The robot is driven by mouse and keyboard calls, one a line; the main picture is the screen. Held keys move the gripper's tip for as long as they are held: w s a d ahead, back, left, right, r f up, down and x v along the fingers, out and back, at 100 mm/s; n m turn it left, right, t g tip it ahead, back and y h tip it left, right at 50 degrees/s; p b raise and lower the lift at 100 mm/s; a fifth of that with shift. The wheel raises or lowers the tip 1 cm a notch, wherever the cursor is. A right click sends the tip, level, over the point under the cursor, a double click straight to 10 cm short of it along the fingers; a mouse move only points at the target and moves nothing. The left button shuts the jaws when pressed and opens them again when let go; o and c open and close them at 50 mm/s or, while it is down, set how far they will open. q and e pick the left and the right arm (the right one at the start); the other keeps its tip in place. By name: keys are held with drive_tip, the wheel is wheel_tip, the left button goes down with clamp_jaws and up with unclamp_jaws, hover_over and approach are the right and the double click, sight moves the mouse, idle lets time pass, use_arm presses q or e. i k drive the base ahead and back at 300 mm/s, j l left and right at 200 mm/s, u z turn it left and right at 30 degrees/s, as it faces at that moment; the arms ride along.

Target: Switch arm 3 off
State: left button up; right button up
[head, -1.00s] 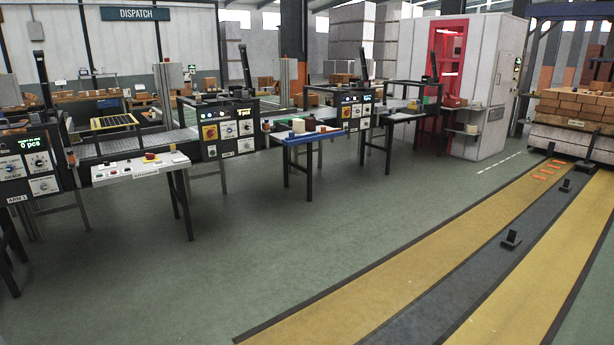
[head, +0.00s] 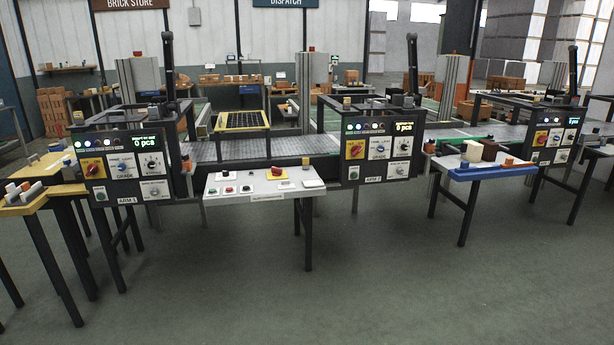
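Several dark control panels stand in a row along the line. The left panel (head: 125,168) is labelled ARM 1, and the middle panel (head: 380,155) seems to read ARM 2. A third panel (head: 556,139) stands at the far right; its label is too small to read. It has a red knob on a yellow plate (head: 540,138) at its left, white dial plates beside it and a lit display above. The knob's position cannot be told. Neither of my grippers is in view.
A white desk with buttons (head: 262,182) stands between the left and middle panels. A blue-edged table (head: 485,170) with small blocks stands before the third panel's left side. A yellow table (head: 45,165) is at left. The green floor in front is clear.

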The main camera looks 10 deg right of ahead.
sight(541, 139)
drive_tip(key=i+l+z, duration=0.15)
drive_tip(key=i+z, duration=0.2)
drive_tip(key=i, duration=0.15)
drive_tip(key=i+z, duration=0.35)
drive_tip(key=i, duration=0.15)
drive_tip(key=i+j+z, duration=0.2)
drive_tip(key=i+z, duration=0.15)
drive_tip(key=i, duration=0.15)
drive_tip(key=i+j+z, duration=0.35)
drive_tip(key=i, duration=0.15)
drive_tip(key=l, duration=0.1)
